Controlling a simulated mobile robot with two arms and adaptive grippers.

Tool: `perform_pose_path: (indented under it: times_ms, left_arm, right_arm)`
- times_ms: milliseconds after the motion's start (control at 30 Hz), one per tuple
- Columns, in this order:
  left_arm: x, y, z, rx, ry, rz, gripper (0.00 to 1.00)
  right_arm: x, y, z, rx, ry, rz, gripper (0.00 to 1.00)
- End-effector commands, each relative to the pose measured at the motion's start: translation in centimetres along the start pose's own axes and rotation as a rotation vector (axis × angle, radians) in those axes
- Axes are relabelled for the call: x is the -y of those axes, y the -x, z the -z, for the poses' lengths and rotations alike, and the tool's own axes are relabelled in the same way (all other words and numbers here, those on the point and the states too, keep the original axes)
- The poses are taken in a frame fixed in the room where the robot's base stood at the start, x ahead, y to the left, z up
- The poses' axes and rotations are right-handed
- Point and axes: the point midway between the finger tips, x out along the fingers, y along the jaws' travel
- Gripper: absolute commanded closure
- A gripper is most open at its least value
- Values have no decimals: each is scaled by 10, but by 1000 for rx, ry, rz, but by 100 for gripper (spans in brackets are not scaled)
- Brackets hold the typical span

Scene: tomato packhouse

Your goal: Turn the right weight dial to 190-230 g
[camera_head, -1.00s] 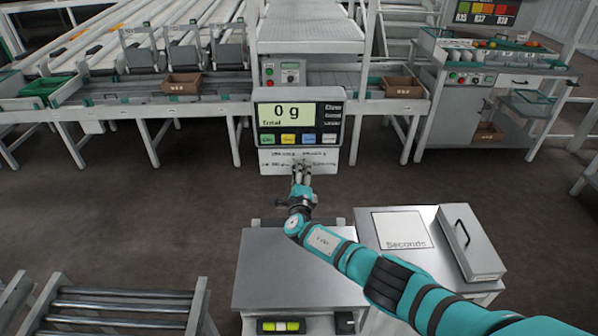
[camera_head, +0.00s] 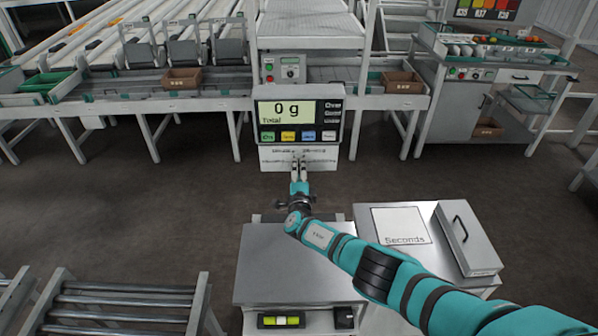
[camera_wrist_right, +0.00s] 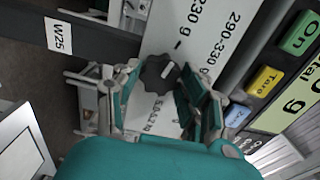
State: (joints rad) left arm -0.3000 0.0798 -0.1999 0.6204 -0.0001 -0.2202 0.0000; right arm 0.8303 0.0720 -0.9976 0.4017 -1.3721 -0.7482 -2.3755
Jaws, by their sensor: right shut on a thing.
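A black lobed dial (camera_wrist_right: 158,72) with a white pointer mark sits on the white label plate (camera_wrist_right: 165,35). In the wrist view it is between the two fingers of my right gripper (camera_wrist_right: 168,88), which is shut on it. The mark slants toward the upper right. Printed labels ending in "230 g" and reading "290-330 g" are beyond it. In the head view my right gripper (camera_head: 299,163) reaches the plate (camera_head: 323,161) below the scale display (camera_head: 298,115), which reads 0 g; the fingers hide the dial there. My left gripper is not in view.
Coloured buttons line the display's lower edge, close to the plate. A steel scale platform (camera_head: 270,280) stands under my right arm, beside a bench with a "Seconds" panel (camera_head: 400,226). A roller conveyor (camera_head: 120,305) is at the lower left. Open floor lies left of the display.

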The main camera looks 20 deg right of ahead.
Motion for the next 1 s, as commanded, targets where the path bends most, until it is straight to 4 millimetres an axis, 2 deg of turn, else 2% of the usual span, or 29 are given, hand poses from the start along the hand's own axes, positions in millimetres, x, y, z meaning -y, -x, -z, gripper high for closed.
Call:
perform_pose_path:
  times_ms: [167, 200, 367, 733, 1000]
  left_arm:
    - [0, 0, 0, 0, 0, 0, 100]
    - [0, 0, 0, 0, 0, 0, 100]
    - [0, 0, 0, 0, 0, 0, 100]
    - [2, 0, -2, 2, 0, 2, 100]
    - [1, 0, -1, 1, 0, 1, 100]
  right_arm:
    - [-2, 1, 0, 1, 2, -2, 90]
    - [-2, 1, 0, 1, 2, -3, 55]
    - [-1, 0, 0, 1, 1, -2, 35]
    - [-1, 3, 0, 1, -1, -1, 35]
    - [-2, 21, 0, 2, -3, -2, 35]
